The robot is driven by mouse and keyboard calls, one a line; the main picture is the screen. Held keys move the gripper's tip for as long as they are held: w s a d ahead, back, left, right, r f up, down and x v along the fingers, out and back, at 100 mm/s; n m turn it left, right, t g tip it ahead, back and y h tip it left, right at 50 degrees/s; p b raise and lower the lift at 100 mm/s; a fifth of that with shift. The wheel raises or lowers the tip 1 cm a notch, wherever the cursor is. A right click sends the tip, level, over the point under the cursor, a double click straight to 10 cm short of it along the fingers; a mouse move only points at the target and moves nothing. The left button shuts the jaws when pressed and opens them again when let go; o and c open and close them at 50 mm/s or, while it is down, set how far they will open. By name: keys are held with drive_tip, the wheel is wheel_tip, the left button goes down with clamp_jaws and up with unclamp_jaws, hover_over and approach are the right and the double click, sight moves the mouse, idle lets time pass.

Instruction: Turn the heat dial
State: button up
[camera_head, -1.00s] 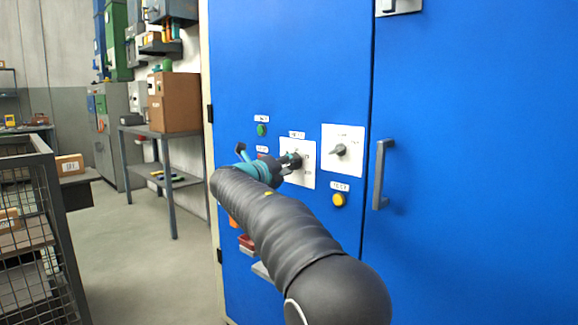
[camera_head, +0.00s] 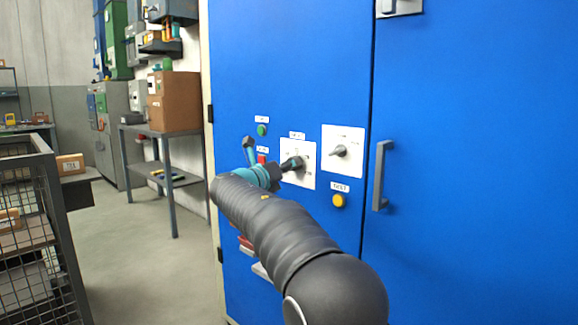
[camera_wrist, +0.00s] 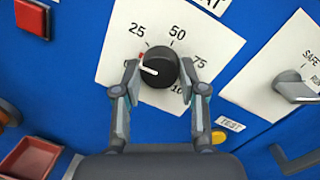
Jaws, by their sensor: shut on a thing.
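The heat dial (camera_wrist: 158,68) is a round black knob on a white plate (camera_wrist: 113,44) marked 25, 50, 75 and 100. The white line on the knob points to the left, below the 25, close to a small red mark. In the wrist view my gripper (camera_wrist: 158,76) has one finger on each side of the knob and is shut on it. The left finger hides part of the scale's low end. In the head view my gripper (camera_head: 286,166) reaches the dial's plate (camera_head: 309,153) from the left, and the knob is mostly hidden.
A SAFE/RUN switch (camera_wrist: 296,88) sits on a plate to the right. A red button (camera_wrist: 32,17) is at upper left, and a yellow TEST button (camera_head: 339,200) at lower right. The blue cabinet door has a grey handle (camera_head: 380,175). A wire cage (camera_head: 30,240) stands at far left.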

drive_tip(key=n+g+b, duration=0.1)
drive_tip(key=n, duration=0.8)
drive_tip(key=n+g+b, duration=0.1)
drive_tip(key=n+b, duration=0.1)
drive_tip(key=n, duration=0.7)
drive_tip(key=n+g+h+b, duration=0.1)
drive_tip(key=n, duration=0.8)
drive_tip(key=shift+w+a+r+n+b, duration=0.15)
drive_tip(key=shift+n+b, duration=0.15)
idle(1.2)
idle(0.5)
drive_tip(key=o, duration=1.2)
drive_tip(key=shift+c, duration=0.2)
